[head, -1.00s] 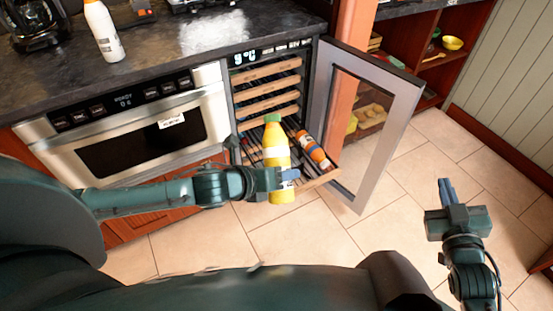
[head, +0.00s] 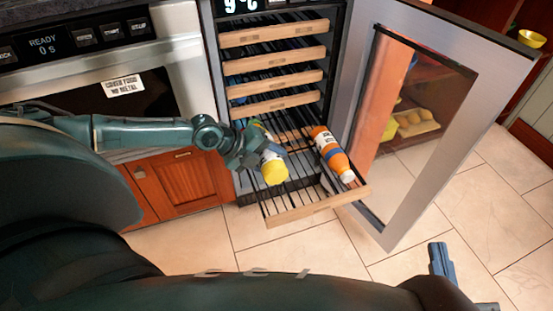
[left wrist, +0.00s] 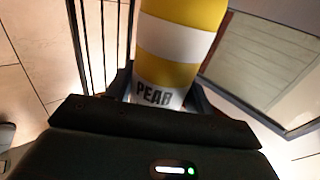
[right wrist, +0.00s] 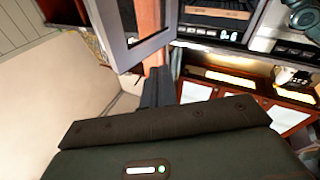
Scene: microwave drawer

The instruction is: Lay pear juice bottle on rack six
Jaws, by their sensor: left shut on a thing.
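The pear juice bottle (head: 272,166), yellow with a white band and the word PEAR, is tilted nearly flat with its yellow base toward me. It also shows in the left wrist view (left wrist: 180,45). My left gripper (head: 250,150) is shut on it, with a finger on each side, over the left part of the pulled-out lowest visible rack (head: 318,206). I cannot tell whether the bottle touches the bars; its top end is partly hidden. My right gripper (head: 440,262) is empty and shut, low at the right; its fingers also show together in the right wrist view (right wrist: 157,88).
An orange bottle (head: 333,155) lies on the same rack, to the right. Several racks (head: 275,80) are pushed in above. The open glass door (head: 375,215) stands at the right, and the microwave drawer front (head: 165,60) at the left. Floor is clear in front.

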